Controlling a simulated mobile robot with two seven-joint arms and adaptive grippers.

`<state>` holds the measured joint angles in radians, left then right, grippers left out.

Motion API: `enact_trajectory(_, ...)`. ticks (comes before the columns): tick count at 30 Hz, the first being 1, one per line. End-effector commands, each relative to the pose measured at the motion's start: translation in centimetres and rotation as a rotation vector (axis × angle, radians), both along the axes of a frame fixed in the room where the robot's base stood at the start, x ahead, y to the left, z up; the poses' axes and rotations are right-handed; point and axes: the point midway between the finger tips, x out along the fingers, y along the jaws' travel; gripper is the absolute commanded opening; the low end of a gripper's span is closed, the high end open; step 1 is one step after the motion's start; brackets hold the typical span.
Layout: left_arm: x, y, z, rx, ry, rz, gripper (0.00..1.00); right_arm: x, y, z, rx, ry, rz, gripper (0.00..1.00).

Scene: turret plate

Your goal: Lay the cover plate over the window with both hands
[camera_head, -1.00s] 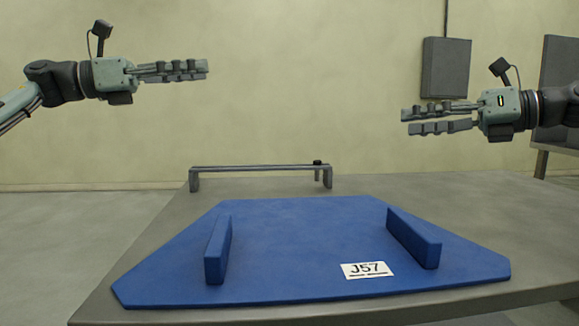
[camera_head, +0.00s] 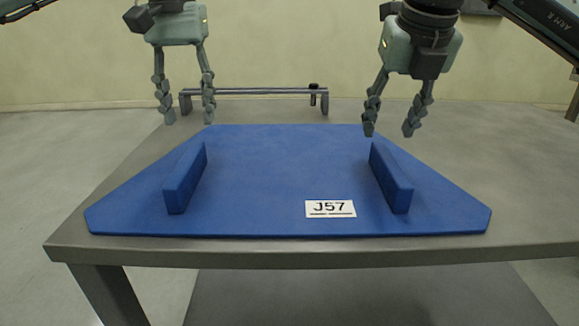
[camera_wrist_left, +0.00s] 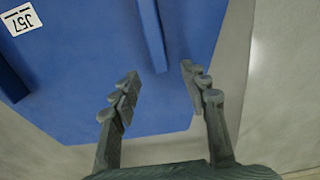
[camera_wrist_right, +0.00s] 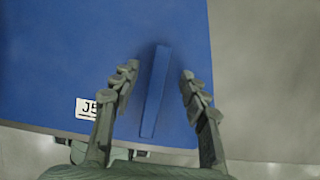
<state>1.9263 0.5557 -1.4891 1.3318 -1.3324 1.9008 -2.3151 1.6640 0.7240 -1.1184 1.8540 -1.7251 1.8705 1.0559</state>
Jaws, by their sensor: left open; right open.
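The blue cover plate (camera_head: 280,180) lies flat on the grey table, with a white J57 label (camera_head: 330,208) near its front edge. It has two upright ribs, a left rib (camera_head: 186,178) and a right rib (camera_head: 391,178). My left gripper (camera_head: 189,118) is open and empty, pointing down above the back end of the left rib. My right gripper (camera_head: 389,132) is open and empty, above the back end of the right rib. In the right wrist view the right rib (camera_wrist_right: 155,92) lies between the open fingers. In the left wrist view the left rib (camera_wrist_left: 152,35) lies ahead of the fingers. No window is recognisable.
A low grey bar on short legs (camera_head: 255,91) stands at the back of the table, with a small dark knob on its right end. The grey table (camera_head: 300,257) has bare room right of the plate.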

Motion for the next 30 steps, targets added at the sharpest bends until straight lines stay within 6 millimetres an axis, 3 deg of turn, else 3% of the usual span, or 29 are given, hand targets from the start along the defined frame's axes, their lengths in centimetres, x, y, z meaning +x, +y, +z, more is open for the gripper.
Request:
enact_trajectory(18,0.0,0.0,-7.3,-0.002,0.001,0.003,0.45,2.8,0.0,-6.7,0.002,0.003,0.001,0.45)
enact_trajectory(30,0.0,0.0,-7.8,-0.003,0.0,0.003,0.42,3.0,0.0,-7.2,0.003,0.003,0.001,0.42)
